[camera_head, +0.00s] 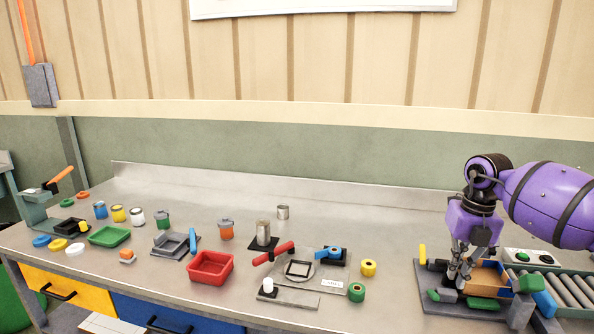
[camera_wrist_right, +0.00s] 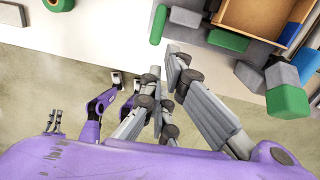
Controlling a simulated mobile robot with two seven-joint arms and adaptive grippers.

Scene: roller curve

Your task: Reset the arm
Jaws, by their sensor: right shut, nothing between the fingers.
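My right arm comes in from the right in the head view. Its gripper (camera_head: 460,276) points down at the near left edge of a fixture at the right end of the bench, beside a wooden box (camera_head: 490,277). In the right wrist view the gripper (camera_wrist_right: 166,66) has its grey fingers close together with nothing between them, over the bench's front edge. The box (camera_wrist_right: 258,15) lies beyond them, up and to the right, apart from the fingers. Smaller purple parts with grey ends (camera_wrist_right: 98,108) show lower left in that view, probably my left arm; its finger state is unclear.
A roller conveyor (camera_head: 565,288) and a button box (camera_head: 532,257) stand right of the fixture. Left on the bench (camera_head: 395,300) are a red tray (camera_head: 211,267), tape rolls (camera_head: 357,292), cans and tools. Bare steel lies between.

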